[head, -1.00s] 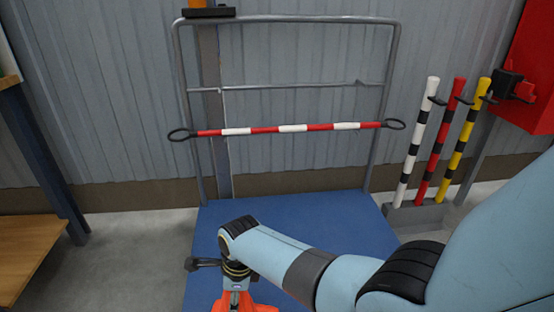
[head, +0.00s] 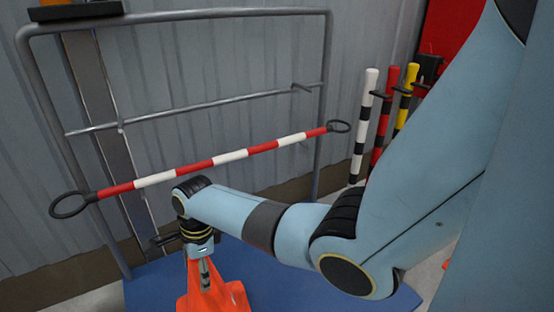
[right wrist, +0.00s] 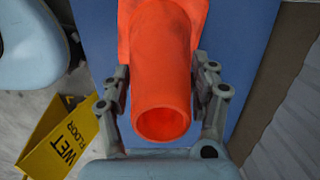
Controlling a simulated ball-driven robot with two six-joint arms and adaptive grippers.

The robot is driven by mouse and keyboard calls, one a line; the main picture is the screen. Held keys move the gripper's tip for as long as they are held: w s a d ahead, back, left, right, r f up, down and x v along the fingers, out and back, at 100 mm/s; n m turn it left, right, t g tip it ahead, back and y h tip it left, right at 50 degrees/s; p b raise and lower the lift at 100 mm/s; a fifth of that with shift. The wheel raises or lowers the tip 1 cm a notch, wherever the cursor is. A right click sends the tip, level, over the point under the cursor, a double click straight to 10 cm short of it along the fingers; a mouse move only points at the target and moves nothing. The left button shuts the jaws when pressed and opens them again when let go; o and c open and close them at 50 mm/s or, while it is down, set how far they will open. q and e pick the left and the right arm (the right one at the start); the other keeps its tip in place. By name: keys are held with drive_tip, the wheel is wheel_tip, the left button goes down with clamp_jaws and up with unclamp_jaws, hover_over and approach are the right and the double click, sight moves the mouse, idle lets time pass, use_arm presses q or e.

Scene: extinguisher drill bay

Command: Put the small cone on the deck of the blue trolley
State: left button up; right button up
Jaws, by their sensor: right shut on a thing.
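The small cone (head: 220,295) is bright orange, and its lower part runs off the bottom edge of the head view. My right gripper (head: 203,268) is shut on the cone's upper part. In the right wrist view the cone (right wrist: 158,60) lies between the two fingers, its open round top facing the camera. The blue trolley's deck (head: 290,290) is behind and below the cone; blue deck also shows on both sides of it in the right wrist view (right wrist: 243,50). Whether the cone's base touches the deck is hidden. My left gripper is out of view.
The trolley's grey tube handle (head: 200,14) stands against the corrugated wall. A red-and-white bar (head: 215,160) with black end loops crosses in front of it. Striped posts (head: 363,125) stand at the right. A yellow wet-floor sign (right wrist: 62,145) is at the lower left in the right wrist view.

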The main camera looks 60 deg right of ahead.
drive_tip(key=shift+n, duration=0.9)
drive_tip(key=d, duration=0.1)
drive_tip(key=d+r+b, duration=0.1)
drive_tip(key=d+r, duration=0.1)
drive_tip(key=d, duration=0.1)
drive_tip(key=shift+w, duration=0.1)
drive_tip(key=shift+d+r, duration=0.3)
drive_tip(key=shift+r, duration=0.05)
drive_tip(key=s+a+f+b, duration=0.3)
drive_tip(key=a+f, duration=0.4)
drive_tip(key=a, duration=0.4)
drive_tip(key=shift+a+b, duration=0.15)
drive_tip(key=shift+b, duration=0.4)
wheel_tip(320, 180, down, 4)
drive_tip(key=shift+s+r+b, duration=0.1)
drive_tip(key=shift+s+b, duration=0.05)
drive_tip(key=shift+b, duration=0.95)
drive_tip(key=shift+f, duration=0.2)
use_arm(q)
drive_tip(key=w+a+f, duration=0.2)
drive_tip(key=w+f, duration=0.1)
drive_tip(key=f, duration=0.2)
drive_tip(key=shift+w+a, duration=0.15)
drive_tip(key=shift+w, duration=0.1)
use_arm(e)
drive_tip(key=shift+r, duration=0.1)
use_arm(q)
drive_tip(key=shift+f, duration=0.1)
use_arm(e)
drive_tip(key=o, duration=1.7)
